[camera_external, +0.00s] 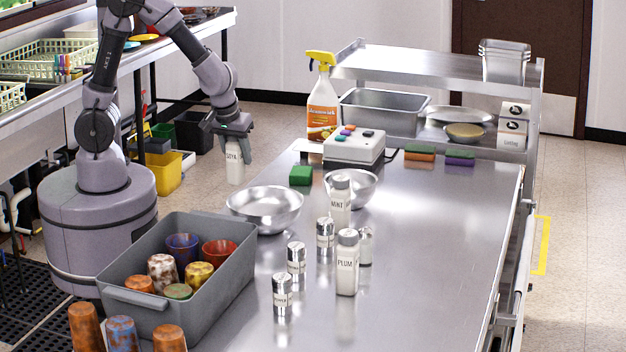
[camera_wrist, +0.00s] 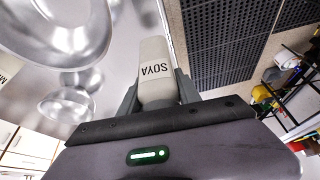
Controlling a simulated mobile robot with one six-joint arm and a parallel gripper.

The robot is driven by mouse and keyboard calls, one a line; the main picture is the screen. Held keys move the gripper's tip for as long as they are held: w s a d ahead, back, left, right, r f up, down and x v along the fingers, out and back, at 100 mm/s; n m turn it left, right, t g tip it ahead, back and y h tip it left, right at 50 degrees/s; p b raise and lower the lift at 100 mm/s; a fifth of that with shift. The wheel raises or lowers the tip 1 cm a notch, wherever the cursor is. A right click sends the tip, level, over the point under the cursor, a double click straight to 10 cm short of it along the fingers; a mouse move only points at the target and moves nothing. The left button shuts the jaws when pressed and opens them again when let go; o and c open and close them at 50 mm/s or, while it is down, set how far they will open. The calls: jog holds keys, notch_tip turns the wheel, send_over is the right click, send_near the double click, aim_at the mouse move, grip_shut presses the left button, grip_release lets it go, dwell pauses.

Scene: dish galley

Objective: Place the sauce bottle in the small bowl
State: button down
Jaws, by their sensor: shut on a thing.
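My gripper (camera_external: 234,138) is shut on a white sauce bottle labelled SOYA (camera_external: 235,171), which hangs below it, roughly upright, beside the counter's left edge. In the wrist view the SOYA bottle (camera_wrist: 156,72) sits between the fingers of my gripper (camera_wrist: 158,92). Two shiny metal bowls stand on the counter to the right of the bottle. The smaller bowl (camera_external: 364,190) is farther back, partly hidden by the MINT bottle. The larger bowl (camera_external: 265,207) is nearer. Both bowls look empty.
MINT (camera_external: 340,202) and PLUM (camera_external: 347,265) bottles and several metal-topped shakers (camera_external: 296,262) stand on the counter. A grey bin (camera_external: 215,276) of cups is at front left. The counter's right side is clear.

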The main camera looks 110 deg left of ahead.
jog(key=w+a+r+m+t+p, duration=0.1)
jog(key=w+a+m, duration=0.1)
jog(key=w, duration=0.5)
jog(key=w+a+r+m+p, duration=0.1)
jog(key=w+a+r, duration=0.15)
jog(key=w, duration=0.45)
jog(key=m+t+h+p, duration=0.1)
jog(key=m+t+p, duration=0.1)
jog(key=m, duration=0.3)
send_near(355, 176)
jog(key=w+d+r, duration=0.3)
jog(key=w, duration=0.1)
jog(key=f+b, duration=0.1)
jog(key=f, duration=0.3)
jog(key=f+b, duration=0.2)
jog(key=f, duration=0.3)
jog(key=shift+w+a+f, duration=0.1)
jog(key=shift+a+f, duration=0.15)
jog(key=shift+f, duration=0.05)
jog(key=shift+f, duration=0.15)
jog(key=c, duration=0.9)
grip_release()
jog(key=shift+o, duration=0.2)
